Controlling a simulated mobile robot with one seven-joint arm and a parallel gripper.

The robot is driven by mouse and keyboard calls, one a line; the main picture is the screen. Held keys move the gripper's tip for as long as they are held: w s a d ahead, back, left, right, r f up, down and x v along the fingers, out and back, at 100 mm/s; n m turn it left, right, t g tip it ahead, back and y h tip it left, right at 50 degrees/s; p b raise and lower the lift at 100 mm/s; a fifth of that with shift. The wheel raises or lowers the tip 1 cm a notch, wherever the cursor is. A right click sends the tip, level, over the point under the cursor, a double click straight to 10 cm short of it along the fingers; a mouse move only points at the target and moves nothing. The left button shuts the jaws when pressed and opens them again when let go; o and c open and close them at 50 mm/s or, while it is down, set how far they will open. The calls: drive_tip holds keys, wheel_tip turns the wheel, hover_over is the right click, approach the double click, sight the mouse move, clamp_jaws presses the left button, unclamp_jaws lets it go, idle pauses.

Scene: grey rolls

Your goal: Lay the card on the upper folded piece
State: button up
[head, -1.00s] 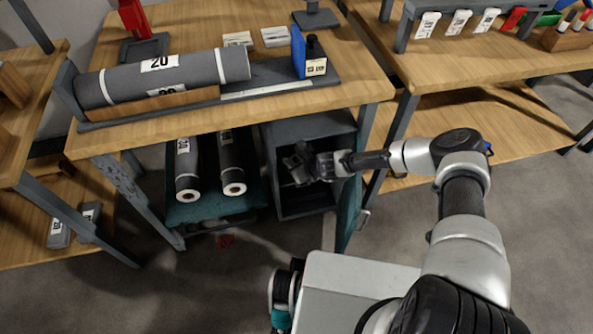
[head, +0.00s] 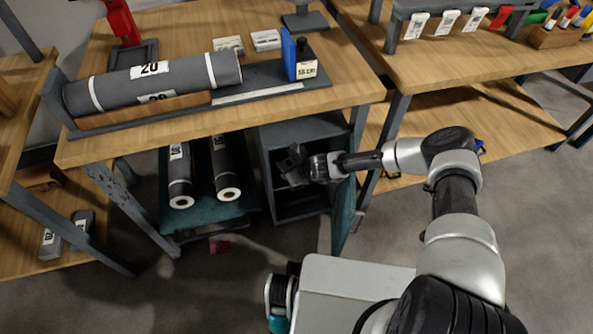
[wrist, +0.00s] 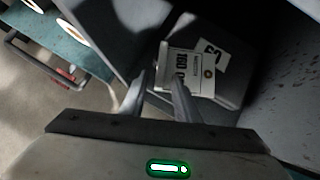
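A white card (wrist: 186,84) with black print lies in the dark cabinet (head: 268,180) under the table, face toward the wrist camera. It lies over a grey folded piece (wrist: 230,97) that has its own white numbered label (wrist: 211,56). I cannot tell whether another folded piece is beneath. My gripper (wrist: 160,75) points down into the cabinet, its two fingers apart with a narrow gap. The right finger overlaps the card in view; the card is not edge-on between the tips. In the head view my gripper (head: 294,168) is dark at the cabinet mouth, and card and piece cannot be made out.
The cabinet's teal door (head: 343,215) stands open close to my arm on the right. Two grey rolls (head: 226,170) lie on a teal shelf (head: 195,217) left of the cabinet. A big grey roll (head: 150,82) lies on the table (head: 340,80) above.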

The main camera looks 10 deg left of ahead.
drive_tip(key=s+d+r+n+h+p, duration=0.1)
drive_tip(key=s+d+r+n, duration=0.35)
drive_tip(key=r, duration=0.95)
drive_tip(key=s+d+r+n+g+h+p, duration=0.1)
drive_tip(key=d+r+n, duration=0.65)
drive_tip(key=r, duration=0.55)
drive_tip(key=s+d+r+n+h+p, duration=0.1)
drive_tip(key=s+d+r+n, duration=0.35)
drive_tip(key=r, duration=0.95)
drive_tip(key=s+d+r+n+t+h, duration=0.1)
drive_tip(key=s+d+r+n, duration=0.4)
drive_tip(key=s+r, duration=0.5)
drive_tip(key=s+d+r+n+t+h, duration=0.1)
drive_tip(key=s+d+r+n+h, duration=0.1)
drive_tip(key=s+d+r+n, duration=0.55)
wheel_tip(320, 180, up, 22)
drive_tip(key=s+a+m+p, duration=0.2)
drive_tip(key=p, duration=1.8)
drive_tip(key=shift+m+y, duration=0.3)
